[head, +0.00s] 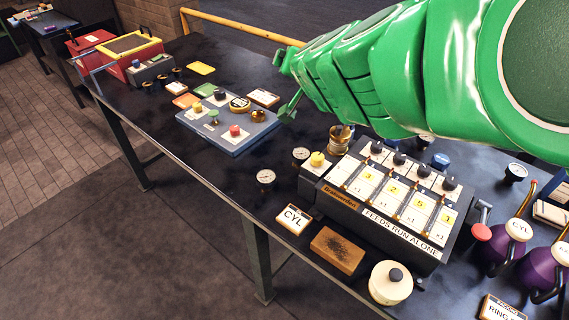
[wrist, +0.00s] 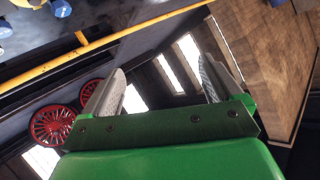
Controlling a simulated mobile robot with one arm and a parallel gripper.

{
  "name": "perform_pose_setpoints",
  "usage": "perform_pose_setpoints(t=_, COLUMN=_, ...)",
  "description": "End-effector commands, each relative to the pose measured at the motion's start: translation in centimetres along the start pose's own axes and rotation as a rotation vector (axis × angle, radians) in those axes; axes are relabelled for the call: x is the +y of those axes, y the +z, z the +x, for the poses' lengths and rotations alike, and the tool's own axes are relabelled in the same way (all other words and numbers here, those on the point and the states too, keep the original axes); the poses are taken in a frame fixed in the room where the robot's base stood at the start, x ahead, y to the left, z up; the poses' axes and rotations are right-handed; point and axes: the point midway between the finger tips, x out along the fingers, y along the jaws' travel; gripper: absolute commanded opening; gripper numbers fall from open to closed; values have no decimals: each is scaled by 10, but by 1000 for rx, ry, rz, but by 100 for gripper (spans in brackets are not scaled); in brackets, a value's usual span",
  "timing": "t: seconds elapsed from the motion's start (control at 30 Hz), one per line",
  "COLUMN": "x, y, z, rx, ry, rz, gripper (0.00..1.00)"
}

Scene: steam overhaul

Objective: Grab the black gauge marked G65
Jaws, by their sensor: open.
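I cannot read the mark G65 on anything in these views. Two small gauges with pale round faces stand near the table's front edge in the head view, one on the left (head: 265,177) and one on the right (head: 300,154). A dark round piece with a light label (head: 240,104) sits at the blue board, its label too small to read. A dark-rimmed round piece (head: 515,171) stands at the far right. My gripper (head: 283,87) is above the table behind the board, open. In the wrist view (wrist: 161,68) its jaws are apart with nothing between them.
A grey counter box (head: 385,205) with number cards fills the table's right part. A yellow rail (head: 240,27) runs behind. Purple vessels (head: 508,240) stand right.

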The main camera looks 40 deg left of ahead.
Motion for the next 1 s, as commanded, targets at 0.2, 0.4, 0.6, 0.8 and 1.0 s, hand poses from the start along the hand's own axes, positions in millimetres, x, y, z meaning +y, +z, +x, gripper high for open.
perform_pose_setpoints(t=0.2, x=-29, y=18, z=22, rx=66, ry=74, rz=-4, gripper=93)
perform_pose_setpoints(t=0.4, x=-46, y=43, z=32, rx=113, ry=178, rz=-22, gripper=93)
perform_pose_setpoints(t=0.6, x=-56, y=79, z=33, rx=137, ry=303, rz=-65, gripper=93)
perform_pose_setpoints(t=0.8, x=-59, y=104, z=27, rx=144, ry=392, rz=-103, gripper=93)
perform_pose_setpoints(t=1.0, x=-60, y=123, z=21, rx=145, ry=456, rz=-135, gripper=93)
